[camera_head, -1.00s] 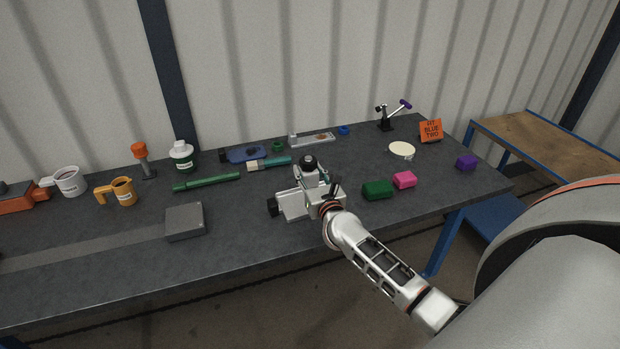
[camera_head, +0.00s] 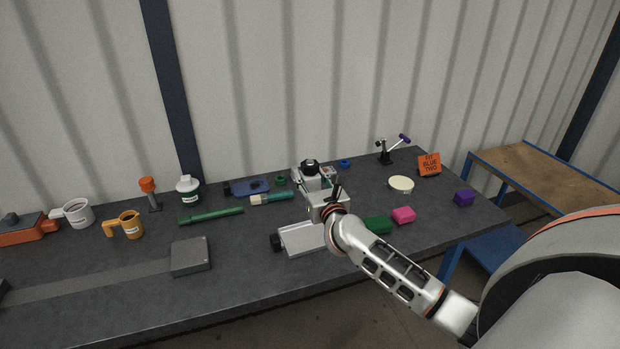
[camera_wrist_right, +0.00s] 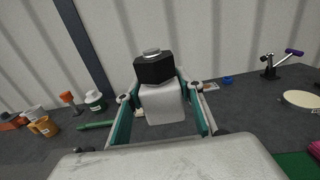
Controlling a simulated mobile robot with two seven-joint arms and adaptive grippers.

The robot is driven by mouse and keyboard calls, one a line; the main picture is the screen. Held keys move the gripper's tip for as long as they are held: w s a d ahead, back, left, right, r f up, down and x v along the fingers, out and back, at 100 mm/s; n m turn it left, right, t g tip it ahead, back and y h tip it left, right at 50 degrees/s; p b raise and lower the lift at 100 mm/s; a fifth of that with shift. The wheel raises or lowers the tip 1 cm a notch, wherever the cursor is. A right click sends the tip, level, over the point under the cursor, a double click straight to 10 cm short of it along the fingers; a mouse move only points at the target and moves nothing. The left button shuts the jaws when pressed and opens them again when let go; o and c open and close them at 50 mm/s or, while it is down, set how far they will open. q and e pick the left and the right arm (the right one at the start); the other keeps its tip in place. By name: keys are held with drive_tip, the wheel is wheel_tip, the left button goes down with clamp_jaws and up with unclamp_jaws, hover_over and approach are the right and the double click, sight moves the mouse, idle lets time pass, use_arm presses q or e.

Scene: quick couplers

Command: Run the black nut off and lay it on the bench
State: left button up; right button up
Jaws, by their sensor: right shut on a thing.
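The black nut (camera_wrist_right: 154,69) is six-sided and sits at the fingertips of my right gripper (camera_wrist_right: 160,90) in the right wrist view, above a pale block-shaped part between the teal finger links. A small silver disc or stub shows on its top. In the head view the nut (camera_head: 310,166) shows as a dark cap at the tip of my right gripper (camera_head: 314,178), which is shut on it. The gripper is over the back middle of the bench (camera_head: 130,285), behind a silver fixture (camera_head: 303,240) with a black knob. My left gripper is out of view.
A grey box (camera_head: 190,257), a green rod (camera_head: 211,216), a teal-and-white part (camera_head: 271,198) and a blue part (camera_head: 250,187) lie to the left.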

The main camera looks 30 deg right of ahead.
drive_tip(key=shift+r, duration=0.1)
clamp_jaws()
drive_tip(key=shift+s+a, duration=0.2)
drive_tip(key=shift+a, duration=0.1)
drive_tip(key=s+a+n+y, duration=0.1)
drive_tip(key=s+a+y, duration=0.1)
drive_tip(key=s+a, duration=0.7)
drive_tip(key=s+a+r+n+y, duration=0.1)
drive_tip(key=s+a+y, duration=0.1)
drive_tip(key=s+a, duration=0.7)
drive_tip(key=s, duration=0.4)
drive_tip(key=shift+s+r+n+t, duration=0.15)
drive_tip(key=shift+s+n+t, duration=0.15)
drive_tip(key=shift+s+n, duration=0.1)
